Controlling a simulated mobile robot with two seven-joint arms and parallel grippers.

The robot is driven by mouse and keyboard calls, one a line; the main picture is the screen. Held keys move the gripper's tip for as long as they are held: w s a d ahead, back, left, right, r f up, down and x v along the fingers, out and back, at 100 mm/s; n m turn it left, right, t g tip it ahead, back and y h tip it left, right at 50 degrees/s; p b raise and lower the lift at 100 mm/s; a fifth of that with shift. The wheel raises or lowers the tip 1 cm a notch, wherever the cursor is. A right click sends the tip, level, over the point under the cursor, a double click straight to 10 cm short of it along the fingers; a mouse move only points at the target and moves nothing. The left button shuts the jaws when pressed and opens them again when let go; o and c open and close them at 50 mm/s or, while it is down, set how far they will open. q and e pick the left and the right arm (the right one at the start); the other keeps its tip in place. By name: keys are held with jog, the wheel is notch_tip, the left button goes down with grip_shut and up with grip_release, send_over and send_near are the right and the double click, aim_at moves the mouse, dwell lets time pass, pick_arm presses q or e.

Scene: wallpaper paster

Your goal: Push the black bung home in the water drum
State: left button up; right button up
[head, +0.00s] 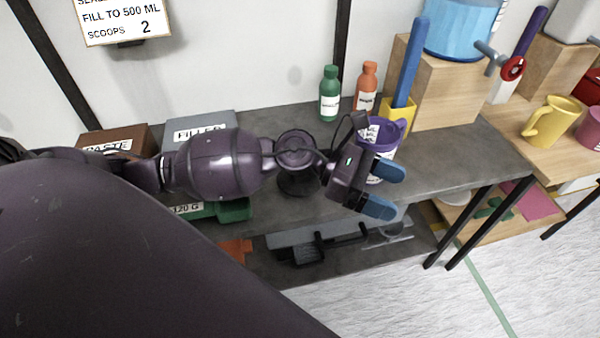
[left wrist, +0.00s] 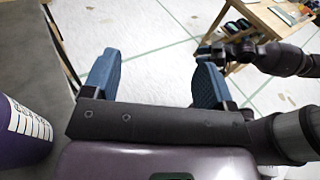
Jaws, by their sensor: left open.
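The light blue water drum (head: 462,28) stands on a wooden block at the upper right of the head view, its top cut off by the picture edge. A grey tap (head: 490,55) with a red part is at its lower right side. I cannot make out the black bung in either view. My left gripper (head: 385,189) is open and empty, its blue fingers pointing right above the front of the grey bench, below and left of the drum. Its spread fingers also show in the left wrist view (left wrist: 155,78). A dark arm, seemingly my right, ends in a gripper (left wrist: 205,50) there.
A purple measuring jug (head: 383,135) stands close behind my left gripper. A yellow holder (head: 398,110) with a blue stick, a green bottle (head: 329,95) and an orange bottle (head: 366,88) are behind. The wooden block (head: 450,92) bears the drum. A yellow mug (head: 550,122) is at right.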

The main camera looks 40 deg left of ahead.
pick_arm(q)
jog(key=a+f+m+g+y, duration=0.3)
jog(key=a+f+m+y, duration=0.1)
jog(key=m+y, duration=0.15)
jog(key=m+g+y, duration=0.1)
jog(key=m+y, duration=0.5)
jog(key=y, duration=0.5)
send_near(308, 184)
jog(key=a+r, duration=0.3)
jog(key=a, duration=0.1)
jog(key=shift+w+d+f+h, duration=0.15)
jog(key=shift+w+h, duration=0.1)
jog(key=shift+w, duration=0.25)
notch_tip(308, 184, down, 10)
jog(key=shift+s+d+f, duration=0.1)
jog(key=shift+c, duration=0.2)
jog(key=c, duration=1)
